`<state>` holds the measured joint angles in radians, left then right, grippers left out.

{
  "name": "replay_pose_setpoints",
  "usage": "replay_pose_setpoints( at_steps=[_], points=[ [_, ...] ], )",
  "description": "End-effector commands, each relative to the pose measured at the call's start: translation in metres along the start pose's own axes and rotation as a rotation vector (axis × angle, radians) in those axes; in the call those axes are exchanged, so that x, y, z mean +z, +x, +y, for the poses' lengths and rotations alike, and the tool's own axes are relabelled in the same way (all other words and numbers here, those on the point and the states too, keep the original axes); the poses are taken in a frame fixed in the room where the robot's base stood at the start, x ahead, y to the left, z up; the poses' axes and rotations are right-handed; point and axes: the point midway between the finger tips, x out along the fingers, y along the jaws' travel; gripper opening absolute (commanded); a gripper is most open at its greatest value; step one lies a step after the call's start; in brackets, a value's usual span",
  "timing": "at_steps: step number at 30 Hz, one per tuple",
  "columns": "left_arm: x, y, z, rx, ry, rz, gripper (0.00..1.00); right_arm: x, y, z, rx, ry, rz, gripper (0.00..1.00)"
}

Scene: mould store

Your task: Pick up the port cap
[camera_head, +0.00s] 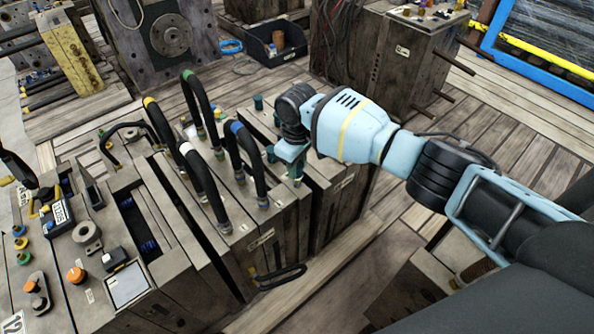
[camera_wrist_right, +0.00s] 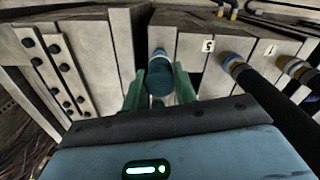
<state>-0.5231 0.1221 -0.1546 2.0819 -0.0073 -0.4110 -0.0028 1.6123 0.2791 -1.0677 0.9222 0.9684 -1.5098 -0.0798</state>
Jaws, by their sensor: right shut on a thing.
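The port cap (camera_wrist_right: 161,77) is a dark teal cylinder between the two green fingers of my right gripper (camera_wrist_right: 159,84) in the right wrist view. The fingers press on it from both sides. A blue and tan ringed part shows just beyond the cap; I cannot tell whether they touch. In the head view my right gripper (camera_head: 284,166) is low over the top of the right-hand mould block, and its own wrist mostly hides the cap. Another teal cap (camera_head: 258,102) stands upright farther back on that block.
Looped black hoses (camera_head: 201,180) with coloured collars rise from the blocks just left of my right gripper. A dark bin (camera_head: 275,44) and a wooden-looking block (camera_head: 403,60) stand behind. Plank floor (camera_head: 480,115) is open at right.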

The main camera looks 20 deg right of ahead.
Motion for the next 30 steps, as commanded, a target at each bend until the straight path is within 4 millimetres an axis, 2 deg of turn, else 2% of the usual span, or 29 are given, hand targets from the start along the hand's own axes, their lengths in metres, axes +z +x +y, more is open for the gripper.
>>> replay_pose_setpoints(
  at_steps=[1, 3, 9, 15, 25, 28, 30],
  points=[
    [-0.002, -0.003, 0.000, 0.000, -0.001, 0.002, 0.36, -0.001, -0.014, 0.000, 0.001, -0.001, 0.004, 0.00],
    [-0.003, -0.006, 0.001, 0.000, -0.002, 0.002, 0.36, -0.001, -0.027, 0.000, 0.001, -0.001, 0.004, 0.00],
    [-0.003, -0.011, 0.003, 0.001, -0.010, -0.001, 0.36, -0.001, -0.056, 0.000, 0.001, 0.000, 0.002, 0.00],
    [-0.001, -0.013, 0.005, 0.002, -0.016, -0.005, 0.36, 0.000, -0.068, 0.000, 0.001, 0.000, 0.001, 0.00],
    [-0.002, -0.012, 0.004, 0.002, -0.014, -0.003, 0.36, -0.001, -0.070, 0.000, 0.001, 0.001, 0.001, 0.00],
    [-0.003, -0.012, 0.004, 0.002, -0.013, 0.000, 0.36, -0.003, -0.079, 0.000, 0.003, 0.009, 0.002, 0.00],
    [-0.004, -0.011, 0.004, 0.002, -0.011, 0.002, 0.36, -0.006, -0.093, 0.000, 0.006, 0.024, 0.004, 0.00]
  ],
)
